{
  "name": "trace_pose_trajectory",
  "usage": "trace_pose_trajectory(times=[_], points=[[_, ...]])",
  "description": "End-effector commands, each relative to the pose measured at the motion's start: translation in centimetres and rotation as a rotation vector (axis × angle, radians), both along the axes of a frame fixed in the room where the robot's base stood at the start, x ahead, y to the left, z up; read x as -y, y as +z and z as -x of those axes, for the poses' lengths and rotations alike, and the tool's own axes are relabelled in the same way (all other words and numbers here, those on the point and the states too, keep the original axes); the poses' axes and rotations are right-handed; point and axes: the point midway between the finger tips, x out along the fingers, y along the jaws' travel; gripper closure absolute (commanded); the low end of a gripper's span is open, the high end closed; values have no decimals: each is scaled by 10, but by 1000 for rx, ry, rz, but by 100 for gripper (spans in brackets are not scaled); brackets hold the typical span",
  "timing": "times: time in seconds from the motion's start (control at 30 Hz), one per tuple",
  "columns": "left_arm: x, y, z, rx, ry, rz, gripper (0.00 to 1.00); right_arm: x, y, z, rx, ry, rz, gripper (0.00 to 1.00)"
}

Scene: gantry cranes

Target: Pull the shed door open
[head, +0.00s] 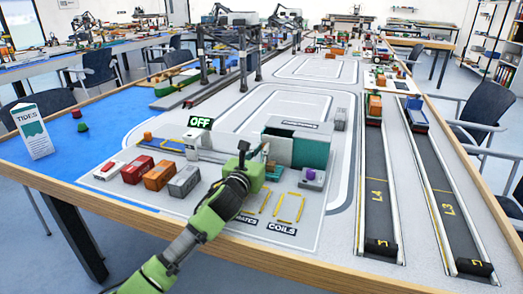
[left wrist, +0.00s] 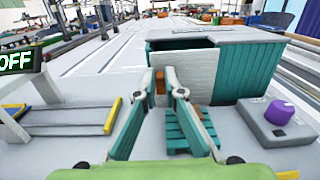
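The shed (head: 311,152) is a teal and white box with a grey roof, on the table in front of me. In the left wrist view, its teal side (left wrist: 252,75) is at the right and a pale panel (left wrist: 197,72) faces left of it. My left gripper (head: 266,150) is at the shed's near side. In the left wrist view, its fingertips (left wrist: 160,82) are close together on a narrow brown piece that looks like the door handle (left wrist: 160,90). The fingers hide part of the panel. My right gripper is not in view.
An OFF sign (head: 200,122) and several small containers (head: 158,175) are to the left. A teal pallet (left wrist: 177,132) lies below the fingers. Two conveyor lanes (head: 377,190) run at the right.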

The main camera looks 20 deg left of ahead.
Motion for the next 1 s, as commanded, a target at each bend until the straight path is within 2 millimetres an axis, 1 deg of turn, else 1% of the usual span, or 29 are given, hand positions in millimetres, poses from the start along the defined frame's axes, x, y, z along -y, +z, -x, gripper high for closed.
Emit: trace_pose_trajectory(times=[0.07,0.17,0.27,0.4,0.5,0.6,0.7,0.97,1.0], points=[[0,0,0,0,0,0,100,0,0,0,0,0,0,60],[7,0,0,-1,-1,0,100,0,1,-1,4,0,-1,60],[24,1,1,-3,-4,0,100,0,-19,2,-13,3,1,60],[54,2,2,-3,-4,1,100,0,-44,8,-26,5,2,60],[74,0,2,-5,-2,1,100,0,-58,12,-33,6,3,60],[86,0,3,-3,-1,0,100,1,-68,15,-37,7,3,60],[91,-1,3,-2,0,0,100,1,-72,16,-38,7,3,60],[91,-1,4,-2,0,-1,100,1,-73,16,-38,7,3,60],[91,-1,4,-2,0,-1,86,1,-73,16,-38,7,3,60]])
